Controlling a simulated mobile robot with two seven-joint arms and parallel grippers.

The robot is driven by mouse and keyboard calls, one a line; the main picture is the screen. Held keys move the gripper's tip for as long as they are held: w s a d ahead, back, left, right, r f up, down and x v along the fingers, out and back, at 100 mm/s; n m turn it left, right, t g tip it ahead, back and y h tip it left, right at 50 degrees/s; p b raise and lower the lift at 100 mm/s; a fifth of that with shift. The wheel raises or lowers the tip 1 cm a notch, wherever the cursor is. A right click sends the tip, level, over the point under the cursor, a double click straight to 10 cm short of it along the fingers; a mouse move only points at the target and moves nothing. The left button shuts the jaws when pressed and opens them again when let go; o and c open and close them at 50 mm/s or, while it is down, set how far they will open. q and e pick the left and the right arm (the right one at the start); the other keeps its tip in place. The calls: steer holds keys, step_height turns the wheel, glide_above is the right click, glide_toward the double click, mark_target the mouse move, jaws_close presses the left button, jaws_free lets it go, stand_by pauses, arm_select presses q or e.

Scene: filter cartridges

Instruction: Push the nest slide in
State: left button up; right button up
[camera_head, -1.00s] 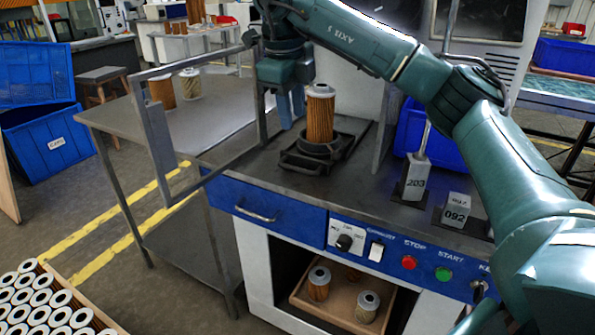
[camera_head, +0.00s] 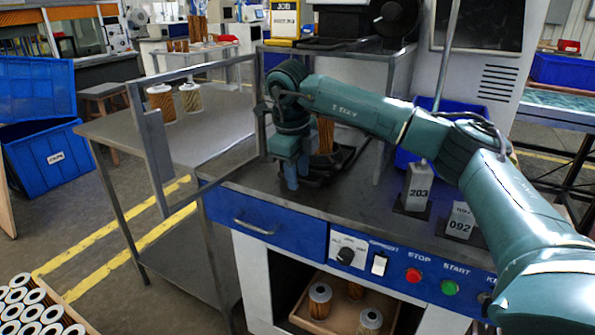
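The nest slide (camera_head: 346,158) is a dark plate with a raised round nest on the grey bench top. A tan pleated filter cartridge (camera_head: 325,136) stands upright in the nest, largely hidden behind my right arm. My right gripper (camera_head: 292,178) points down at the front left side of the slide, its fingertips low near the bench top. I cannot tell whether it touches the slide or how far apart its fingers are. My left gripper is out of view.
An open metal frame guard (camera_head: 152,140) stands out at the left of the bench. Weight blocks marked 203 (camera_head: 418,188) and 092 (camera_head: 459,222) stand at the right. The blue front panel carries a red stop button (camera_head: 413,275) and a green start button (camera_head: 449,287).

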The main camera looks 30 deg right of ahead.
mark_target(317, 162)
steer(key=shift+c, duration=0.2)
jaws_close()
